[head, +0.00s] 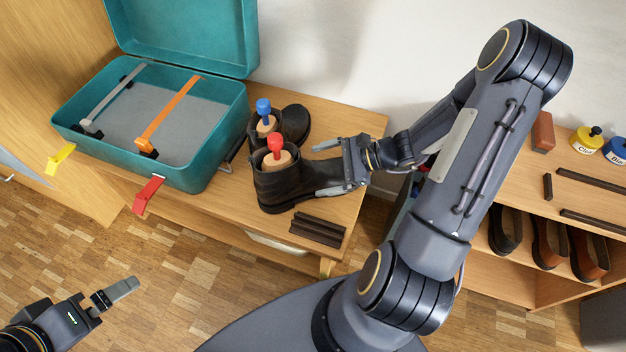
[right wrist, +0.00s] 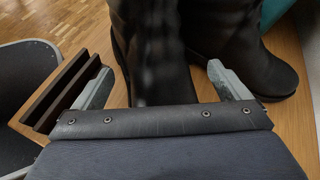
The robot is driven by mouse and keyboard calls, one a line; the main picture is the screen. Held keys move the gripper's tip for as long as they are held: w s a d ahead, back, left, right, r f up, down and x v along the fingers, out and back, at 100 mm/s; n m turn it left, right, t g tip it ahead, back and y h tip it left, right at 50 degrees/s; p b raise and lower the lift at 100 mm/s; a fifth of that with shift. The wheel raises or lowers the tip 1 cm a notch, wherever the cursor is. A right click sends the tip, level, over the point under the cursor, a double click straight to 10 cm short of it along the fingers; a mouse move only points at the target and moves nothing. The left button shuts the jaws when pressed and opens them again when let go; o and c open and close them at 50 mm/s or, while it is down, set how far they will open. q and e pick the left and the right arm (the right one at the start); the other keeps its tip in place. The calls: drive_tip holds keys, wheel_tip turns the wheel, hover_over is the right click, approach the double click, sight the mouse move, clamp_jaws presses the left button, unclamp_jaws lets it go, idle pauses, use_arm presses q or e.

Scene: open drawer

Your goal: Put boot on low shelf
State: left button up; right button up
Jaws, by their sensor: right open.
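Two dark leather boots stand upright side by side on the wooden bench (head: 350,125). The nearer boot (head: 275,188) has a red-knobbed insert (head: 276,145); the boot behind it (head: 294,122) has a blue-knobbed one (head: 264,108). My right gripper (head: 324,168) is open at the right of the nearer boot. In the right wrist view the nearer boot (right wrist: 155,60) stands ahead between the spread fingers, and the other boot (right wrist: 250,55) is beyond the right finger. Contact cannot be told. A low shelf (head: 518,277) is at the right, under a wooden top. My left gripper (head: 115,293) is at the lower left, away from the boots.
An open teal suitcase (head: 215,165) with straps stands left of the boots. Dark strips (head: 318,229) lie at the bench's front edge. Several shoes (head: 550,245) stand on the low shelf. Polish tins (head: 587,142) and a brown block (head: 543,132) sit on its top.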

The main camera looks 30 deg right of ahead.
drive_tip(key=shift+w+a+f, duration=0.25)
drive_tip(key=shift+a, duration=0.2)
drive_tip(key=c, duration=1.4)
drive_tip(key=shift+r, duration=0.15)
drive_tip(key=shift+c, duration=0.9)
drive_tip(key=shift+r, duration=0.1)
